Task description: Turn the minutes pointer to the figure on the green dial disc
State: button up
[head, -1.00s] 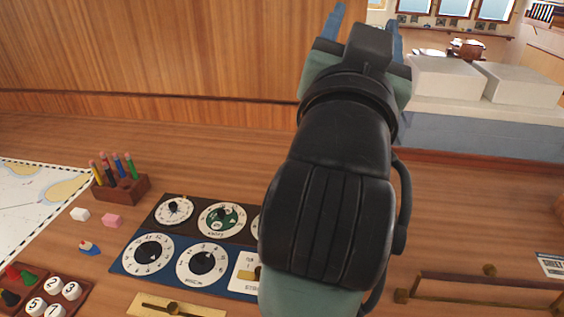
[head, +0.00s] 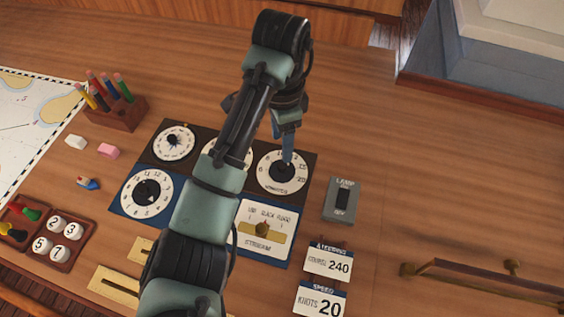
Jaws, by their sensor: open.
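The minutes dial (head: 266,185) is a white disc with figures around its rim and a dark round knob (head: 281,173), in the upper right of the dial board. My gripper (head: 287,157) points down at this knob, its blue fingers at or just above it. The fingers overlap in this view, and I cannot tell whether they touch the knob. The pointer's direction is partly hidden by them. The green dial disc is in the upper middle of the board, and my arm covers nearly all of it; only part of its white surround (head: 246,158) shows. Its figure is hidden.
The board also carries a compass-like dial (head: 174,143), a clock-like dial (head: 147,197) and a white lever plate (head: 265,228). A grey lamp switch (head: 342,200) stands right of it. A pencil block (head: 115,112) is at left, a brass rail (head: 485,280) at lower right.

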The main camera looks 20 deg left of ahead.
aim_at(282, 165)
notch_tip(282, 165, down, 8)
jog(key=shift+w+p, duration=0.1)
jog(key=shift+p, duration=0.75)
jog(key=shift+c, duration=0.2)
grip_shut()
